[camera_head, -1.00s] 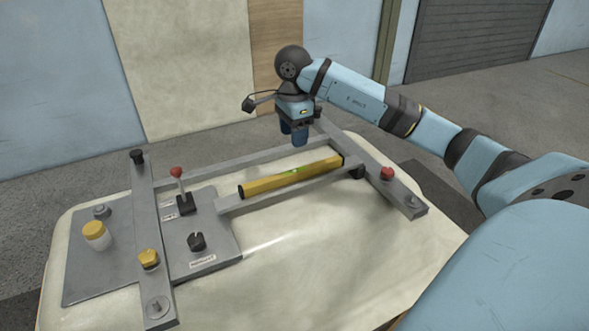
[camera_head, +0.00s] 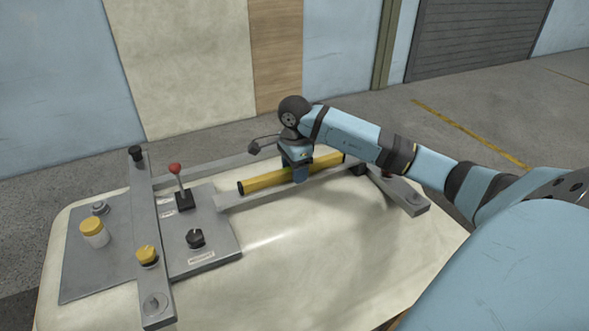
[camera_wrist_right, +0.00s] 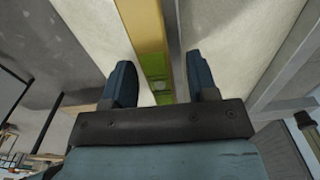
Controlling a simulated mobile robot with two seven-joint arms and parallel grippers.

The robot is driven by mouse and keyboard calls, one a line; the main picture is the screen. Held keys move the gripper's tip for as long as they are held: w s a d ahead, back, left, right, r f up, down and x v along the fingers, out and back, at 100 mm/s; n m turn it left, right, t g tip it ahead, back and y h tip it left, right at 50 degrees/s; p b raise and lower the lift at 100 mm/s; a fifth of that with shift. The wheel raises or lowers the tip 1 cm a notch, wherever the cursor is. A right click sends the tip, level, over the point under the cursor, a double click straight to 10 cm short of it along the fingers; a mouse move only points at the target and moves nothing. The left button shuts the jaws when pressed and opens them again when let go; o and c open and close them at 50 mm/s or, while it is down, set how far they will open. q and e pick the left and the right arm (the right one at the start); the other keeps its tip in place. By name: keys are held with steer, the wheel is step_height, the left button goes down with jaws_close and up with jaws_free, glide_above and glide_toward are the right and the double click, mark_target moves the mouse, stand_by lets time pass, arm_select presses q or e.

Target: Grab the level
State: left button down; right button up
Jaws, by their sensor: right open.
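The yellow level (camera_head: 265,181) lies lengthwise along the front rail of the grey frame on the cream bathtub shell. My right gripper (camera_head: 300,178) is at the middle of the level and hides part of it. In the right wrist view the level (camera_wrist_right: 146,32) runs between the two spread blue fingers of the right gripper (camera_wrist_right: 162,85), with its green vial between them. The fingers are open, with a gap on each side of the level. My left gripper is not in view.
The shell's front surface (camera_head: 300,265) is clear.

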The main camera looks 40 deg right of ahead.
jaws_close()
steer(key=shift+r, duration=0.1)
